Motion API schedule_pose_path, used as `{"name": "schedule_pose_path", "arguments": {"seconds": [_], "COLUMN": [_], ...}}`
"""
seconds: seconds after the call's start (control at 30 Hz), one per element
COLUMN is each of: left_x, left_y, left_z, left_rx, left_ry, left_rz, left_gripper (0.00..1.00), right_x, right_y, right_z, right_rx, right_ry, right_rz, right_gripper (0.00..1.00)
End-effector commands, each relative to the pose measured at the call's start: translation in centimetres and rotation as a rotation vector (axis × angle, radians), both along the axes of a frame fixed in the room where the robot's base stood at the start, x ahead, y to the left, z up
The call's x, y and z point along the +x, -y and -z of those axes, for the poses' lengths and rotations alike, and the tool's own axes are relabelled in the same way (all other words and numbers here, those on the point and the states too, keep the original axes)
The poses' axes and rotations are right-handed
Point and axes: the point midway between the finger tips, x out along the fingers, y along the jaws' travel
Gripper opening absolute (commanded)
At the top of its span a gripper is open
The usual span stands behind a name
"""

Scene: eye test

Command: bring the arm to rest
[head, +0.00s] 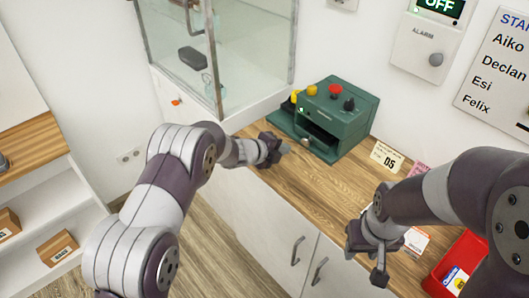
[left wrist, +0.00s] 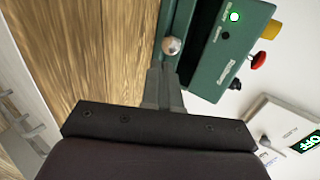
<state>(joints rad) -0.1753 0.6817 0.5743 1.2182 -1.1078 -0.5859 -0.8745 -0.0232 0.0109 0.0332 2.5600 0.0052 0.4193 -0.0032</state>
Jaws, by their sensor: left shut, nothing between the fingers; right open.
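My left gripper (head: 284,149) is shut and empty over the wooden counter, in front of a green machine (head: 342,122). In the left wrist view its closed fingers (left wrist: 163,88) point at the green machine (left wrist: 213,68), close to a round metal knob (left wrist: 172,46). I cannot tell whether the fingertips touch the machine. My right gripper (head: 366,262) hangs over the front of the counter at the right, open, with nothing seen between its fingers.
The wooden counter (head: 300,182) has free room between my grippers. A glass case (head: 250,55) stands behind at the left. Cards, including one marked 05 (head: 385,158), and a red bin (head: 462,252) lie right. An alarm box (head: 425,45) reads OFF. Shelves (head: 50,222) hold small boxes.

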Motion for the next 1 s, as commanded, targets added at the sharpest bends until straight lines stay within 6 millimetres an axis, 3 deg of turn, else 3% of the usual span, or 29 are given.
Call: {"name": "schedule_pose_path", "arguments": {"seconds": [0.23, 0.4, 0.57, 0.67, 0.7, 0.77, 0.8, 0.87, 0.9, 1.0], "left_x": [-2.9, -4.0, -4.1, -4.3, -5.2, -8.0, -10.7, -15.5, -18.9, -26.9], "left_y": [-3.0, -4.0, -4.2, -6.6, -8.4, -12.1, -14.5, -17.3, -18.5, -19.9], "left_z": [-2.5, -3.2, -3.2, -0.8, 0.6, 1.1, 0.4, -1.1, -2.3, -5.7], "left_rx": [0.001, 0.001, -0.012, -0.046, -0.071, -0.131, -0.180, -0.251, -0.295, -0.397], "left_ry": [0.002, 0.001, -0.020, -0.188, -0.300, -0.498, -0.618, -0.774, -0.863, -1.042], "left_rz": [-0.001, 0.001, -0.017, -0.229, -0.383, -0.705, -0.931, -1.242, -1.423, -1.791], "left_gripper": [0.00, 0.00, 0.00, 0.00, 0.00, 0.00, 0.00, 0.00, 0.00, 0.00], "right_x": [0.0, 0.0, 0.0, 0.0, 0.0, 0.0, 0.0, 0.0, 0.0, 0.0], "right_y": [0.0, 0.0, 0.0, 0.0, 0.0, 0.0, 0.0, 0.0, 0.0, 0.0], "right_z": [0.1, 0.2, 0.1, 0.2, 0.1, -0.5, -1.3, -2.4, -3.1, -4.7], "right_rx": [0.000, 0.000, 0.000, 0.000, 0.000, 0.000, 0.000, 0.000, 0.000, 0.000], "right_ry": [0.000, 0.000, 0.000, 0.000, 0.000, 0.000, -0.001, 0.000, 0.000, 0.000], "right_rz": [0.000, 0.000, 0.000, 0.000, 0.000, 0.000, 0.000, 0.000, 0.000, 0.000], "right_gripper": [0.43, 0.43, 0.43, 0.43, 0.43, 0.43, 0.43, 0.43, 0.43, 0.43]}}
